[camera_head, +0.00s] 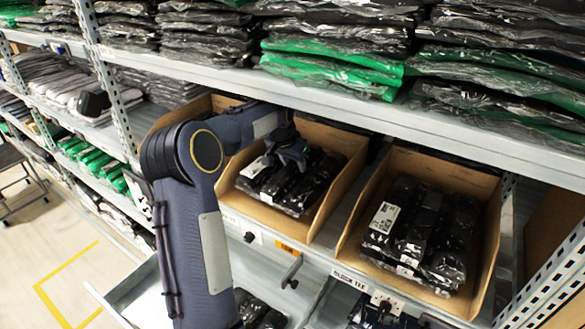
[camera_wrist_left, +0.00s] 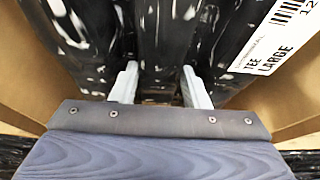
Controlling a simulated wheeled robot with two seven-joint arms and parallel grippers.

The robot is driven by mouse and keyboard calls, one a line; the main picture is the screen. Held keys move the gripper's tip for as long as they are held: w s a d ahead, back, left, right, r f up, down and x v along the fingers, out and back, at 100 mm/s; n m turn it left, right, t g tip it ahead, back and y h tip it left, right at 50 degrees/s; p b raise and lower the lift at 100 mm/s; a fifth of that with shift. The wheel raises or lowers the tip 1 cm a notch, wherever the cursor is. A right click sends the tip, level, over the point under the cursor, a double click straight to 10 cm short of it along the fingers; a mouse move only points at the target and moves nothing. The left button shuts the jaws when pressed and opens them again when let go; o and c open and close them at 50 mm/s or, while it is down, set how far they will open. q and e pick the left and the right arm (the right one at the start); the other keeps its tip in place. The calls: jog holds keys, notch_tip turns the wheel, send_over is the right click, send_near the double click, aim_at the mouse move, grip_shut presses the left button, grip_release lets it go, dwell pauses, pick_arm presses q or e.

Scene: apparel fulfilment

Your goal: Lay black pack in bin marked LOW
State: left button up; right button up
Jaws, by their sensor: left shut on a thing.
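My left gripper (camera_head: 288,158) reaches into the cardboard bin (camera_head: 338,185) at the middle of the shelf. It is over the black packs (camera_head: 302,195) in clear plastic there. In the left wrist view, the two pale fingers (camera_wrist_left: 160,90) are shut on a black pack (camera_wrist_left: 152,50). A white label (camera_wrist_left: 278,42) reading TEE LARGE shows on the black plastic at the right. Whether the held pack is lifted clear of the others I cannot tell. I cannot read LOW on any bin. My right gripper is not in view.
A second cardboard bin (camera_head: 483,215) with black packs (camera_head: 425,235) stands to the right. A shelf edge (camera_head: 330,108), loaded with black and green packs, hangs low over both bins. An orange tag (camera_head: 290,247) is on the rail below. Perforated uprights (camera_head: 106,85) stand at the left.

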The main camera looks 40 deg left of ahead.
aim_at(291, 167)
pick_arm(q)
notch_tip(291, 167, down, 3)
jog(key=shift+s+r, duration=0.1)
jog(key=shift+r, duration=0.05)
jog(key=shift+a+f, duration=0.1)
jog(key=shift+f, duration=0.15)
jog(key=shift+f, duration=0.2)
jog(key=o, duration=1.1)
jog(key=shift+r, duration=0.15)
